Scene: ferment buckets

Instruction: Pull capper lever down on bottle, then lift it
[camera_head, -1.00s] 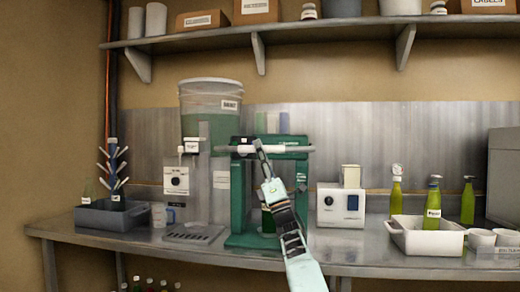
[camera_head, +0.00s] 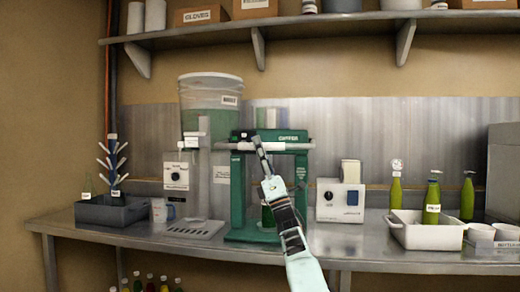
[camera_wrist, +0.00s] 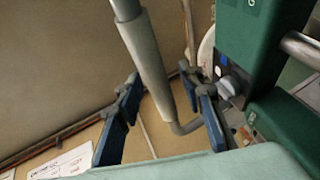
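The green capper (camera_head: 240,185) stands upright on the steel counter. Its pale lever bar (camera_head: 290,146) runs level across the front, near the top. It also shows in the wrist view as a grey bar (camera_wrist: 150,60). A green bottle (camera_head: 267,216) stands low inside the capper, partly hidden by my arm. My gripper (camera_head: 260,146) is at the middle of the bar. In the wrist view my gripper (camera_wrist: 165,118) has its blue fingers apart, with the bar passing between them and gaps on both sides. Contact with the bar cannot be told.
A bucket (camera_head: 210,100) and filler stand left of the capper. A white box device (camera_head: 340,200) stands close on its right. A white tray (camera_head: 408,235) with a green bottle is further right, with more bottles behind. A shelf (camera_head: 330,20) runs above.

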